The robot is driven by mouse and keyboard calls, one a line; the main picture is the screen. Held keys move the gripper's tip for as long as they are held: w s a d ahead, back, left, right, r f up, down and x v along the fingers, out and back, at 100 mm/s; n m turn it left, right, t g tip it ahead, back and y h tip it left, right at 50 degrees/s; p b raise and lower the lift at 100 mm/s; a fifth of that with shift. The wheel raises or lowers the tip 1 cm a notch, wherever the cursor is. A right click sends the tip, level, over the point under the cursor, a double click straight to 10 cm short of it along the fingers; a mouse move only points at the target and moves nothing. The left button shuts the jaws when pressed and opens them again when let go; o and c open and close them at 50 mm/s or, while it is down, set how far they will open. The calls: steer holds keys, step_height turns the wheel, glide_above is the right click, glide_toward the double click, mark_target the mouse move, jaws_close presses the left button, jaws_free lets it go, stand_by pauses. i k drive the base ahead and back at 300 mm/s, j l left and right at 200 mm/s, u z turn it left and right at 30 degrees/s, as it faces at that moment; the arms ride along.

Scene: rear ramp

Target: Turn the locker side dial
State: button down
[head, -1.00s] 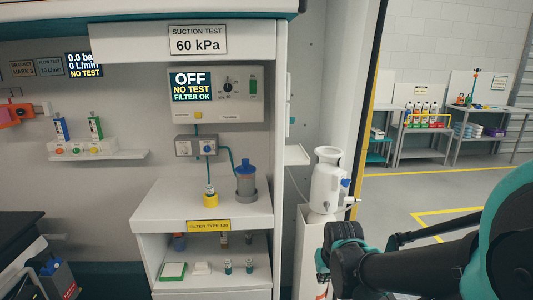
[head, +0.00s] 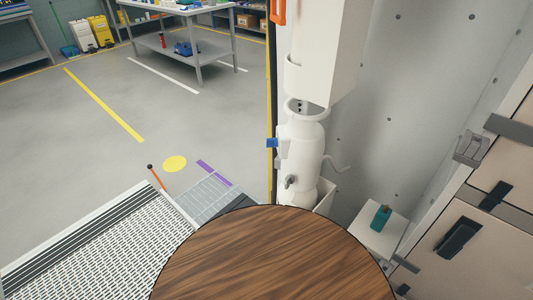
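At the right edge of the head view stands a beige-panelled unit (head: 435,248), cut off by the picture. It may be the locker, but I cannot tell for sure. It carries a dark recessed latch (head: 460,238) and a grey bracket-like fitting (head: 472,149) on its edge. No dial can be made out on the part that shows. My gripper is not in view, so its state and distance to the locker cannot be seen.
A white canister (head: 302,145) stands in the middle by the grey wall. A small white shelf (head: 372,238) holds a teal bottle (head: 381,217). A perforated ramp (head: 95,245) lies lower left. Open floor (head: 150,100) spreads behind it, with a workbench (head: 190,32) beyond.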

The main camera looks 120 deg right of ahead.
mark_target(272, 142)
steer(key=z, duration=1.2)
steer(key=j+z, duration=0.1)
steer(key=z, duration=1.1)
steer(key=j+z, duration=0.1)
steer(key=z, duration=0.55)
steer(key=j+z, duration=0.1)
steer(key=z, duration=1.7)
